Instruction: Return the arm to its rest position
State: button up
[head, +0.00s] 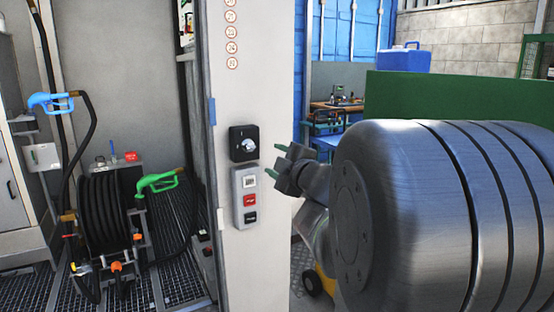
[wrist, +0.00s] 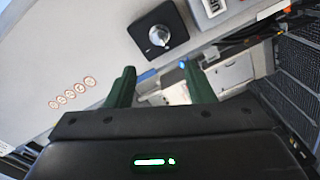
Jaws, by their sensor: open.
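My gripper (head: 276,163) is in the middle of the head view, in front of the pale post (head: 260,90), close to its control panel. Its two green fingers are apart with nothing between them, as the wrist view (wrist: 158,92) also shows. A black box with a grey rotary knob (head: 245,144) is on the post, left of the gripper; the knob also shows in the wrist view (wrist: 159,36). Below it is a grey button box (head: 246,197) with white, red and black buttons. My large metal arm link fills the right of the head view and hides what lies behind it.
At left stand a hose reel (head: 109,208), a blue fuel nozzle (head: 50,102) and a green fuel nozzle (head: 158,182) over grated floor. A green cabinet (head: 455,95) with a blue canister (head: 403,58) stands behind my arm. A workbench (head: 338,108) is further back.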

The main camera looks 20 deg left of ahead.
aim_at(252, 147)
jog(key=shift+a, duration=0.15)
jog(key=x, duration=1.3)
jog(key=shift+w+a+b, duration=0.2)
jog(key=shift+w+b, duration=0.1)
jog(key=shift+b, duration=0.1)
jog(key=shift+d, duration=0.1)
